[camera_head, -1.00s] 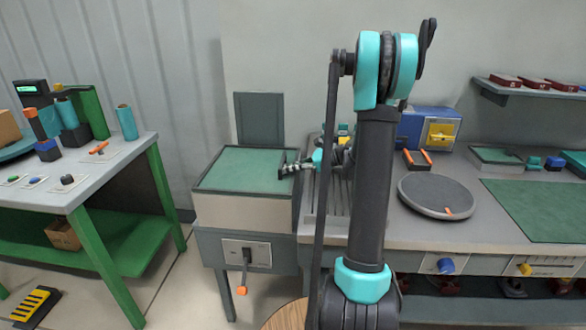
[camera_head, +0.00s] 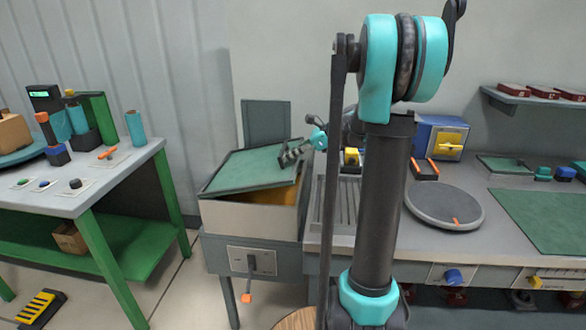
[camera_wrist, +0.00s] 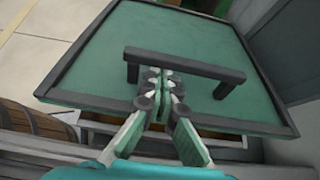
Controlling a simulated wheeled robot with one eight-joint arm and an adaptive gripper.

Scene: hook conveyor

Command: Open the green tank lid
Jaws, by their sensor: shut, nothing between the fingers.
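The green tank lid (camera_head: 248,168) with a dark frame is partly raised, tilted with its right side up. An orange-brown interior (camera_head: 277,196) shows below it. The tank (camera_head: 250,218) has pale walls and stands on a grey base. In the wrist view the lid (camera_wrist: 90,60) fills much of the picture, with a dark bar handle (camera_wrist: 190,64) across it. My gripper (camera_head: 290,154) is at the lid's raised right side. In the wrist view my gripper (camera_wrist: 158,76) is shut, its tips at the handle's underside; exact contact is hard to tell.
A lever with an orange knob (camera_head: 246,298) hangs on the tank base's front. A grey upright panel (camera_head: 266,122) stands behind the tank. The counter at right holds a round disc (camera_head: 444,206) and a blue box (camera_head: 425,135). A green-legged table (camera_head: 100,185) stands at left.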

